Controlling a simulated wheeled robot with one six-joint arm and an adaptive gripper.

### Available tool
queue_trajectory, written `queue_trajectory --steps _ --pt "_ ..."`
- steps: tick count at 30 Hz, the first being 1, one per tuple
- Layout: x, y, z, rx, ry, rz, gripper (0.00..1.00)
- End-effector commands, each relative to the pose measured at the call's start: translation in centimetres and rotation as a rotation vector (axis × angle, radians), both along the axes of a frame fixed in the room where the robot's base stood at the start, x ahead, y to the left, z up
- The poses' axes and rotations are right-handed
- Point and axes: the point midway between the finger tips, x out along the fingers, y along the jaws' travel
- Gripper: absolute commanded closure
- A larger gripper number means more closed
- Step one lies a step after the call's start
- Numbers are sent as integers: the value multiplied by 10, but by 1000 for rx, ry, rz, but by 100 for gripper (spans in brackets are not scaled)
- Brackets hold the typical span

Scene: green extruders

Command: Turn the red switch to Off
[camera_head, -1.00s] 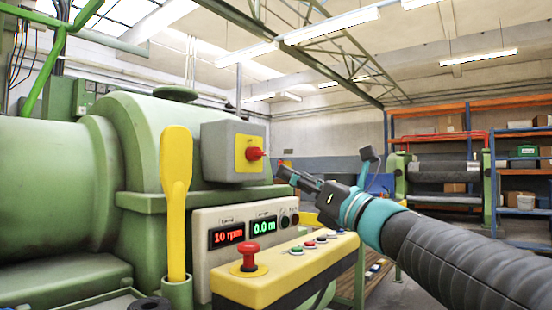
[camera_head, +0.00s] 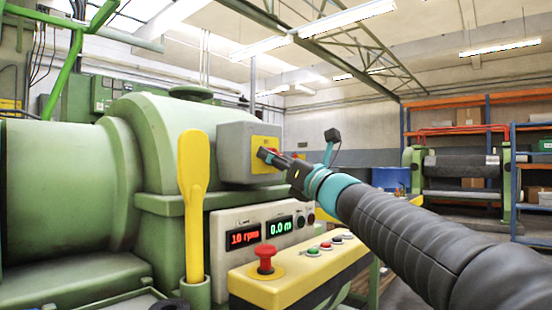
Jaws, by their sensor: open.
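The red switch (camera_head: 274,151) sits on a yellow plate (camera_head: 262,166) on the side of a grey box (camera_head: 233,153), which is fixed to the green machine. Only a little of the red knob shows, because my gripper covers most of it. My gripper (camera_head: 264,154) is open, its fingertips at the knob in this view. I cannot tell whether the fingers touch the knob or surround it. The switch's position marks are not readable.
Below are a panel (camera_head: 240,223) with red and green displays and a yellow console (camera_head: 282,290) with a red mushroom button (camera_head: 265,258) and several small buttons. A yellow paddle-shaped tool (camera_head: 193,200) stands upright at left. Shelves (camera_head: 460,115) are at the back right.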

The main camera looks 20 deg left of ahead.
Motion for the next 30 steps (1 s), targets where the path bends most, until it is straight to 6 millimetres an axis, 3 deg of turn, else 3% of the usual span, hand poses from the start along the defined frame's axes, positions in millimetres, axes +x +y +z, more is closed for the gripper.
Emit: queue_trajectory --steps 2,3,9,10,20,30 --pt "0 0 0 0 0 0 41" --pt "0 0 0 0 0 0 46" --pt "0 0 0 0 0 0 96" --pt "0 0 0 0 0 0 100" --pt "0 -1 -1 -14 -33 0 100" --pt "3 -1 -2 -98 -236 0 100"
